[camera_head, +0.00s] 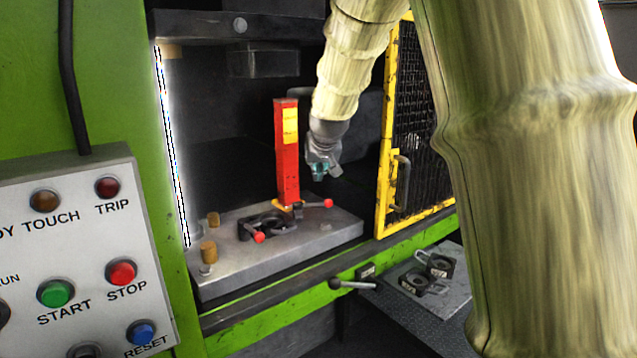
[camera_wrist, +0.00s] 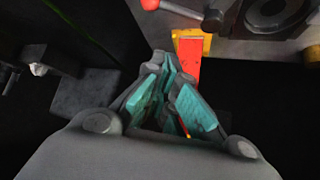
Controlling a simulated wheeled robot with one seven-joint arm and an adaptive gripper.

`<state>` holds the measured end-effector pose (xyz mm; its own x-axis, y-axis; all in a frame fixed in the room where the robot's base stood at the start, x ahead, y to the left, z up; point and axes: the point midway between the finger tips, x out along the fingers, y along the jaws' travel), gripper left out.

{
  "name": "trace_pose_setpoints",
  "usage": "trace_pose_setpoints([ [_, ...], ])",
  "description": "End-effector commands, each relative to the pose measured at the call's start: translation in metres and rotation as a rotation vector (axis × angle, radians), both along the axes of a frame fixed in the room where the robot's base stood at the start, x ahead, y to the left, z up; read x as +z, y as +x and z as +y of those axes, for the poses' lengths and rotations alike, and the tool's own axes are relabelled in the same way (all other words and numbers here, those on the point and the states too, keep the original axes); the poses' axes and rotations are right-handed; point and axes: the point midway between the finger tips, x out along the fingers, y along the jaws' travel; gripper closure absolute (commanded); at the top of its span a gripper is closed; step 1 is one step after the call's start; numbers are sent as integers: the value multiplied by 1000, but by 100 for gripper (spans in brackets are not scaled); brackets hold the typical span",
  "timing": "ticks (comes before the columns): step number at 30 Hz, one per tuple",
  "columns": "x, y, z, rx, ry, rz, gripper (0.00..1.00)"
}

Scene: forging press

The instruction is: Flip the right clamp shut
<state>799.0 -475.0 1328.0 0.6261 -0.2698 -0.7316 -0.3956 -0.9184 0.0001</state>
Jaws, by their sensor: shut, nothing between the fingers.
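The right clamp's lever, with a red knob (camera_head: 328,203), sticks out low to the right from beside the foot of the red post. In the wrist view a lever with a red knob (camera_wrist: 150,4) shows at the top edge; I cannot tell for sure which clamp it belongs to. The other clamp's red knob (camera_head: 258,237) is at the front of the dark die (camera_head: 264,224). My gripper (camera_head: 322,170) hangs above and slightly left of the right knob, apart from it. Its teal-padded fingers (camera_wrist: 170,72) are shut and empty.
The tall red post (camera_head: 287,150) with a yellow label stands on the grey plate (camera_head: 325,232), just left of my gripper. Brass pegs (camera_head: 208,252) stand at the plate's left. A yellow-framed mesh guard (camera_head: 385,185) is to the right. The control box (camera_head: 85,260) is front left.

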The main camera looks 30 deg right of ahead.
Motion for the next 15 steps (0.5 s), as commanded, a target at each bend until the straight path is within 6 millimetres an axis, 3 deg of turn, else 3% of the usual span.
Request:
trace_pose_setpoints([
  [15,-42,36,-19,-3,1,2,100],
])
